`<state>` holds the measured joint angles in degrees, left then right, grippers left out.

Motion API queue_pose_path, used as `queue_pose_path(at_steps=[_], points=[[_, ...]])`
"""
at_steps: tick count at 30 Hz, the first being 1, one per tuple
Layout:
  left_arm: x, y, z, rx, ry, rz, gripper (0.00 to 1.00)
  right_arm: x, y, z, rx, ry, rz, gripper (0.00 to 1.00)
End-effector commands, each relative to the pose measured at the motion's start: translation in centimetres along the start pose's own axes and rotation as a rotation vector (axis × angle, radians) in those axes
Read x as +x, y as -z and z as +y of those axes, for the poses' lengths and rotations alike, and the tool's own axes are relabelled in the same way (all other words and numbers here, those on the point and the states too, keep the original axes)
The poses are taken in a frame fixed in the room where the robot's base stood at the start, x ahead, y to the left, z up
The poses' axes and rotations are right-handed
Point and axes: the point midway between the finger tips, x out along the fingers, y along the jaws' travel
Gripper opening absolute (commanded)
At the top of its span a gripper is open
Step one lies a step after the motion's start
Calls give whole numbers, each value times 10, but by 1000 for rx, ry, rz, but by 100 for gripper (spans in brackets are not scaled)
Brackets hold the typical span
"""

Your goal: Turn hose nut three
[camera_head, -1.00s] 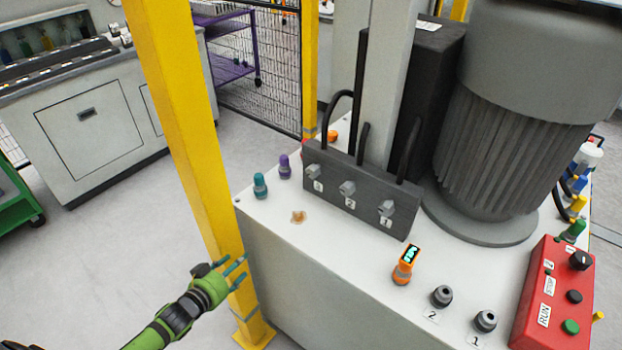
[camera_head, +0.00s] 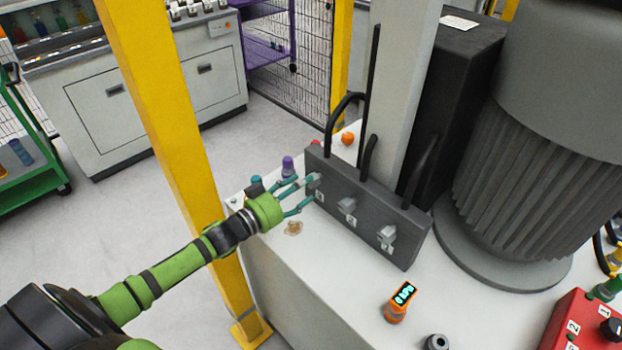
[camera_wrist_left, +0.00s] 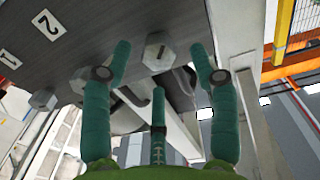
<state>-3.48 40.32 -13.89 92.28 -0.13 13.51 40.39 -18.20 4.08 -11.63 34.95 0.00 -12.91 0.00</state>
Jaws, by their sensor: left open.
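Hose nut three (camera_head: 316,180) is a grey hex nut at the left end of the dark manifold block (camera_head: 368,222), below a black hose. My left gripper (camera_head: 302,189) has green fingers and is open, with its fingertips close around this nut. In the left wrist view the nut (camera_wrist_left: 158,52) lies between the two upper fingertips, with a gap on each side. I cannot tell whether any finger touches it. Nut two (camera_head: 347,206) and nut one (camera_head: 387,235) sit to the right on the block. My right gripper is not in view.
A yellow post (camera_head: 170,120) stands close beside my left arm. Teal and purple (camera_head: 288,166) fittings stand behind the gripper. An orange handheld display (camera_head: 399,303), a large grey motor (camera_head: 535,170) and a red control box (camera_head: 585,325) are to the right.

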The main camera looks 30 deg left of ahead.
Motion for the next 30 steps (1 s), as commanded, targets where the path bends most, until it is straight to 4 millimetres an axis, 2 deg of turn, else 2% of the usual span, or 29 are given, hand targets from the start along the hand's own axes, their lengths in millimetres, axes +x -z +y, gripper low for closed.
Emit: queue_pose_path(at_steps=[4,7,12,18,22,23,30], points=[[20,2,0,0,1,2,60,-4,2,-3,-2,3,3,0],[28,1,0,1,0,1,60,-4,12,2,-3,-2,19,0],[32,0,0,1,0,-1,60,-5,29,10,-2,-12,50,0],[32,0,0,1,0,-1,60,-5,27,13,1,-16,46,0],[32,0,0,1,0,-1,8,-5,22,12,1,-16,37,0],[32,0,0,1,0,-1,4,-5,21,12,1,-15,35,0],[32,1,0,4,-1,1,4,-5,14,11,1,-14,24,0]])
